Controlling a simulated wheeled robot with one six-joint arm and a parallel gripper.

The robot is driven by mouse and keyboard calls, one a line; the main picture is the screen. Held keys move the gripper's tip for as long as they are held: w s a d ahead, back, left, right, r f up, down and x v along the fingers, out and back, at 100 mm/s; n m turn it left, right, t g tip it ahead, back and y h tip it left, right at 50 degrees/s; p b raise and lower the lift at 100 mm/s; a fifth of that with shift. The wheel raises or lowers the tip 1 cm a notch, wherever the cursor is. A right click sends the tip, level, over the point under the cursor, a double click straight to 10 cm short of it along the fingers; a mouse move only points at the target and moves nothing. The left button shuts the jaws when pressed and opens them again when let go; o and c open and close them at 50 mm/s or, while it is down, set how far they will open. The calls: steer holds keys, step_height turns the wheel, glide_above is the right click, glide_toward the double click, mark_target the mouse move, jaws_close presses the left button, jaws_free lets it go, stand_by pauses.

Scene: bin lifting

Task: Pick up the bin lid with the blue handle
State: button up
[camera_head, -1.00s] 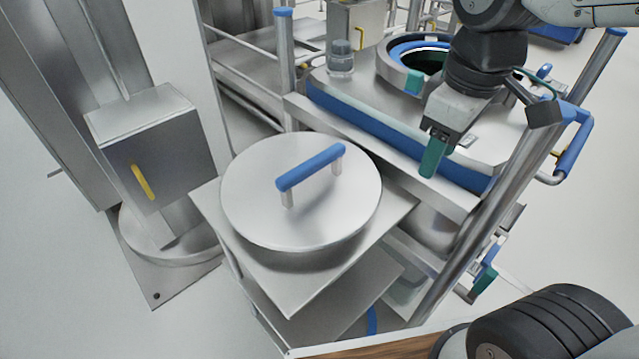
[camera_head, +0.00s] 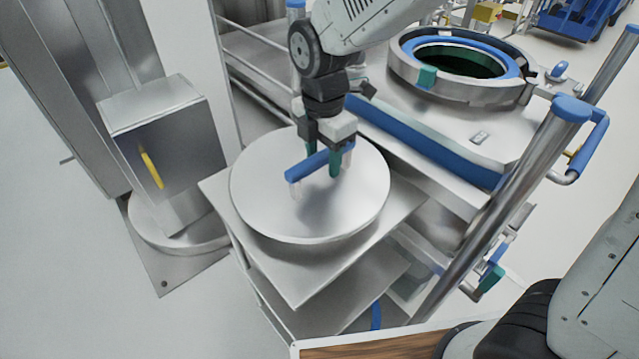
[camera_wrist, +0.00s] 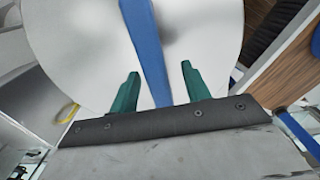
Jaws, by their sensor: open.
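The round, flat metal lid (camera_head: 265,205) lies on the square top of a small metal stand in the head view. Its blue bar handle (camera_head: 303,172) stands up on two short posts. My gripper (camera_head: 322,160) is directly over the handle, pointing down, with its green fingers on either side of the bar. In the wrist view, the blue handle (camera_wrist: 146,45) runs between the two spread fingers of my gripper (camera_wrist: 160,90), nearer the right one. The lid (camera_wrist: 80,50) fills much of that view. I cannot tell whether the fingers touch the bar.
The stand's square top (camera_head: 285,285) extends past the lid. An open round port (camera_head: 455,60) with a blue ring sits on the large metal vessel at right. A metal box with a yellow handle (camera_head: 150,165) stands at left. A steel post (camera_head: 490,235) rises at right.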

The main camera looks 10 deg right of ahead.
mark_target(322, 182)
steer(key=shift+f, duration=1.6)
steer(key=shift+f, duration=0.2)
jaws_close()
steer(key=shift+w+a, duration=0.1)
stand_by(0.6)
